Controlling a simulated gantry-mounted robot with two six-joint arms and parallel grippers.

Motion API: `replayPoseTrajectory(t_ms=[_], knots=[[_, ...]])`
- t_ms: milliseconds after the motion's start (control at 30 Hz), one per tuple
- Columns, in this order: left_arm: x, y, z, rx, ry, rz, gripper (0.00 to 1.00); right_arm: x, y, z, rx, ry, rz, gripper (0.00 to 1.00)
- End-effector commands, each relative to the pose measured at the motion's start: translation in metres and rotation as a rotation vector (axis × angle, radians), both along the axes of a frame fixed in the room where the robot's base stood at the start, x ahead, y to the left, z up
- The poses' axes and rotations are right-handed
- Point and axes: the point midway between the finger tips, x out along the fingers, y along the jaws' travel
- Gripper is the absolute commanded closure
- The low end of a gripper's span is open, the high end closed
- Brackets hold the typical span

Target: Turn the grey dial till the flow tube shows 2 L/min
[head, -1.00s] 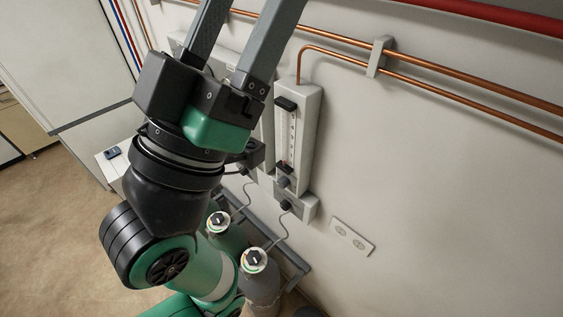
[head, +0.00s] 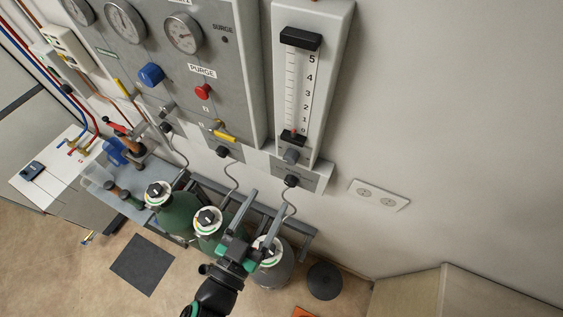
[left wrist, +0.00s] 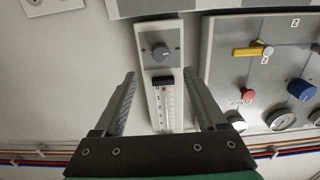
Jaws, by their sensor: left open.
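The flow tube (head: 293,90) is a clear upright tube with a scale running up to 5, in a pale housing on the wall. The grey dial (head: 291,156) sits just below the tube. In the left wrist view the picture is turned over: the dial (left wrist: 161,52) shows above the tube (left wrist: 170,106), with a white pointer mark. My left gripper (head: 267,200) is open and empty, below and apart from the dial. In the left wrist view the dial lies beyond and between its fingertips (left wrist: 160,75).
A gauge panel with a blue knob (head: 151,75), red button (head: 203,92) and yellow lever (head: 225,136) stands left of the tube. A black knob (head: 291,181) with a hose is under the dial. Gas cylinders (head: 178,214) stand below.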

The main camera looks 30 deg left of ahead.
Motion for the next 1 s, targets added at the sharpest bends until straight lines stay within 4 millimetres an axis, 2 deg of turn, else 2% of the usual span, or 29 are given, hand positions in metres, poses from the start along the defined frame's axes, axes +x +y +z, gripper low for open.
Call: replayPoseTrajectory(t_ms=[133, 233, 500, 700, 833, 1000], knots=[[0.005, 0.000, 0.004, -0.002, -0.003, 0.002, 0.26, 0.000, 0.000, 0.004, 0.000, -0.001, 0.001, 0.50], [0.017, 0.001, 0.006, -0.002, -0.004, 0.004, 0.26, 0.000, 0.000, 0.009, 0.000, -0.001, 0.001, 0.50], [0.077, 0.005, 0.007, -0.002, -0.005, 0.004, 0.26, 0.000, 0.001, 0.025, 0.000, -0.001, 0.001, 0.50], [0.109, 0.006, 0.005, -0.003, -0.005, 0.003, 0.26, 0.000, 0.001, 0.029, 0.000, 0.000, 0.001, 0.50], [0.117, 0.006, 0.003, -0.003, -0.004, 0.002, 0.26, 0.000, 0.001, 0.029, 0.000, 0.000, 0.001, 0.50], [0.118, 0.006, 0.003, -0.003, -0.004, 0.002, 0.26, 0.000, 0.001, 0.029, 0.000, 0.000, 0.001, 0.50]])
